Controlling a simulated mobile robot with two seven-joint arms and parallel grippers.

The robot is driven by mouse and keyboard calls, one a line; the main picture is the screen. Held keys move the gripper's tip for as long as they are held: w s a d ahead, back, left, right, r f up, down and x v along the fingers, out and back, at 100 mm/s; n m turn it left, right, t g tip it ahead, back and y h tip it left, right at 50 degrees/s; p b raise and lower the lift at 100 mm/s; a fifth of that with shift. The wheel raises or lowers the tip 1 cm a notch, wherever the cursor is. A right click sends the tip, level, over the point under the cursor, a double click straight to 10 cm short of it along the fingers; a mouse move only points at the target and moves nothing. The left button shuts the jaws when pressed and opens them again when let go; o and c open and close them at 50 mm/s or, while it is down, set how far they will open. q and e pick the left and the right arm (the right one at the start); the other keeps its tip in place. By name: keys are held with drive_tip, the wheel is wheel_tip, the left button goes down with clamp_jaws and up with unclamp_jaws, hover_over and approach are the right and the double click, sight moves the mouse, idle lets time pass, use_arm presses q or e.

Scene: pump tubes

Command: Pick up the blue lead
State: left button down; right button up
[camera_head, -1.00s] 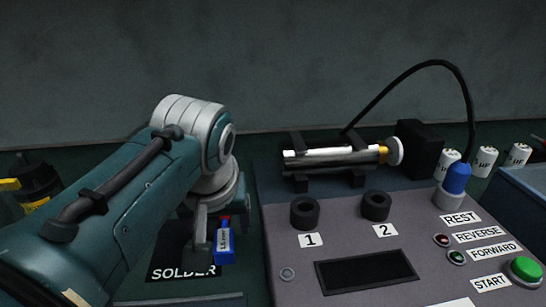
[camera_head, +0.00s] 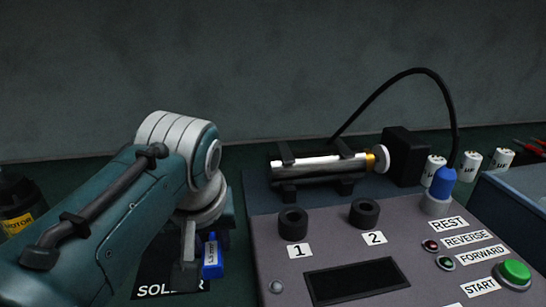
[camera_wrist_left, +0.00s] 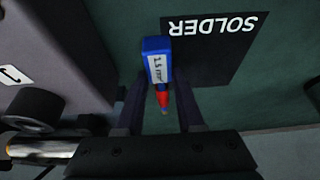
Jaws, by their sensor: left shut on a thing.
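The blue lead is a small blue block with a white label and a red tip. In the head view the blue lead (camera_head: 212,258) is at the end of my left arm, beside the dark SOLDER mat. My right gripper is not in view.
A grey control panel (camera_head: 340,235) with knobs, buttons and a display stands just right of the gripper. A metal cylinder (camera_head: 318,165) lies in clips behind the knobs. A blue plug (camera_head: 443,182) with a black cable stands near REST. White labelled cans (camera_head: 471,165) stand behind.

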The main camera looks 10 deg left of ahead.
use_arm(q)
drive_tip(key=shift+r, duration=0.1)
wheel_tip(320, 180, up, 10)
drive_tip(key=p, duration=0.3)
idle(0.3)
idle(0.4)
